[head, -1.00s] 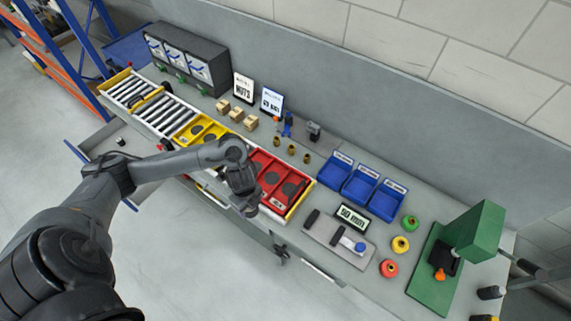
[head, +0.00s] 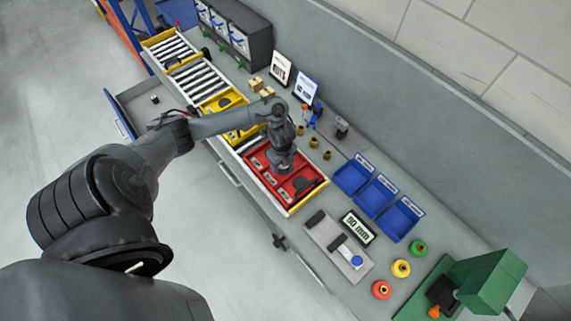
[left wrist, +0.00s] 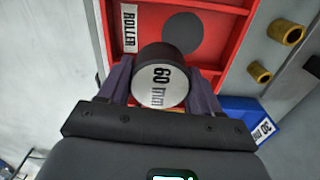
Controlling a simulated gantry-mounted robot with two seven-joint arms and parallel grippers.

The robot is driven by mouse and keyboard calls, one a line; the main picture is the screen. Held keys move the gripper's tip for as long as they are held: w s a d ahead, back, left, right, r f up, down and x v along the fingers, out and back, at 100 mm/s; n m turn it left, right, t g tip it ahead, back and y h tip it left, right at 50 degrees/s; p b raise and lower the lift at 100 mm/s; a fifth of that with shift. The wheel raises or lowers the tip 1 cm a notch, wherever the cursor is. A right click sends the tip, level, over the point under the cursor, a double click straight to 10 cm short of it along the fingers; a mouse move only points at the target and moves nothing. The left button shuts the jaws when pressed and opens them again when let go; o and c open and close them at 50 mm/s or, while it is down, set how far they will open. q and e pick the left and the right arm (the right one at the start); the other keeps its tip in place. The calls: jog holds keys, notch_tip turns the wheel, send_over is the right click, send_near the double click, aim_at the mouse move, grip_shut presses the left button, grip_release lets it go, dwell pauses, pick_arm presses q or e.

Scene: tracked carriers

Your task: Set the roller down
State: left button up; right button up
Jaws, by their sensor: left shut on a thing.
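My left gripper (head: 280,166) is over the red carrier (head: 312,188) on the bench. In the left wrist view, the left gripper (left wrist: 163,76) is shut on the roller (left wrist: 160,86), a dark cylinder with a pale end face marked "60 mm". The roller sits between the two fingers, end face toward the camera. Beyond it lies the red carrier (left wrist: 152,20) with a dark round spot (left wrist: 183,32) and a "ROLLER" label (left wrist: 129,28). I cannot tell whether the roller touches the carrier floor. My right gripper is not in view.
Yellow carriers (head: 222,103) and a roller conveyor (head: 198,78) lie left of the red carrier. Blue bins (head: 377,195), brass fittings (head: 313,142) and a small sign (head: 358,228) stand to the right. A green press (head: 487,280) is at the far right.

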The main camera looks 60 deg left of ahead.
pick_arm(q)
jog(key=w+a+f, duration=0.2)
jog(key=shift+w+a+f, duration=0.1)
jog(key=shift+w+a, duration=0.05)
jog(key=shift+w, duration=0.15)
jog(key=shift+f+b, duration=0.3)
jog(key=shift+f, duration=1.65)
jog(key=shift+f, duration=0.1)
jog(key=o, duration=1.3)
